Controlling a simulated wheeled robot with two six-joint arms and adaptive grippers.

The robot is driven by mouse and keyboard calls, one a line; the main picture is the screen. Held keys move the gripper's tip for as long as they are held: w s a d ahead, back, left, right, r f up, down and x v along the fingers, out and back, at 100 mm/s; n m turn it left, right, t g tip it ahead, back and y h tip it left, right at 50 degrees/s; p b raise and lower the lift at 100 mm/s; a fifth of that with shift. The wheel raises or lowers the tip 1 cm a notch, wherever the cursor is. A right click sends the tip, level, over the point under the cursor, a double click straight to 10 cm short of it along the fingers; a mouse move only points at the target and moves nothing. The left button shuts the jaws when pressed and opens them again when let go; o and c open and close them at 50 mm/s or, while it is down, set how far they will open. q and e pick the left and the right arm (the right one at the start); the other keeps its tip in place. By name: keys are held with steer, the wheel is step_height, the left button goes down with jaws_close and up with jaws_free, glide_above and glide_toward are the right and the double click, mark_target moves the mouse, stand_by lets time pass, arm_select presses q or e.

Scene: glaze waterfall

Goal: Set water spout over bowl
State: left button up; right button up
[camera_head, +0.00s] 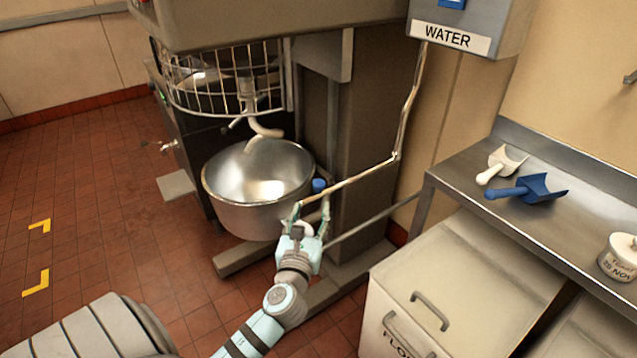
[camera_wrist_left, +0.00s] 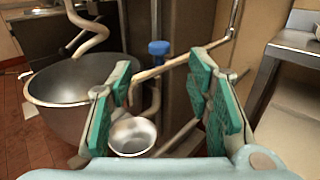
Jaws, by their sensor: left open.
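The water spout (camera_head: 352,178) is a thin jointed metal pipe. It comes down from the WATER box (camera_head: 470,22), bends at an elbow and runs left towards the bowl's right side. The steel mixing bowl (camera_head: 236,212) stands under the mixer; it also shows at left in the left wrist view (camera_wrist_left: 52,118). My left gripper (camera_head: 311,209) is open by the pipe's lower end, just right of the bowl. In the left wrist view the pipe (camera_wrist_left: 186,58) passes between and beyond the green-padded fingers; contact is unclear. A small silver cup-shaped piece (camera_wrist_left: 133,134) shows between them.
A blue knob (camera_head: 319,185) sits beside the bowl. The mixer's wire guard (camera_head: 222,90) and hook (camera_head: 262,131) are above the bowl. A steel counter (camera_head: 470,165) with a white scoop (camera_head: 500,164) and a blue scoop (camera_head: 535,188) stands at right, above a flour bin (camera_head: 460,270).

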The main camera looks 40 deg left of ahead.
mark_target(318, 187)
arm_select(q)
steer(key=b+x, duration=0.1)
steer(key=x, duration=1)
steer(key=shift+f+b, duration=0.15)
steer(key=shift+b, duration=0.2)
steer(key=shift+w+a, duration=0.3)
steer(key=shift+w, duration=0.15)
steer(key=shift+c, duration=0.5)
jaws_close()
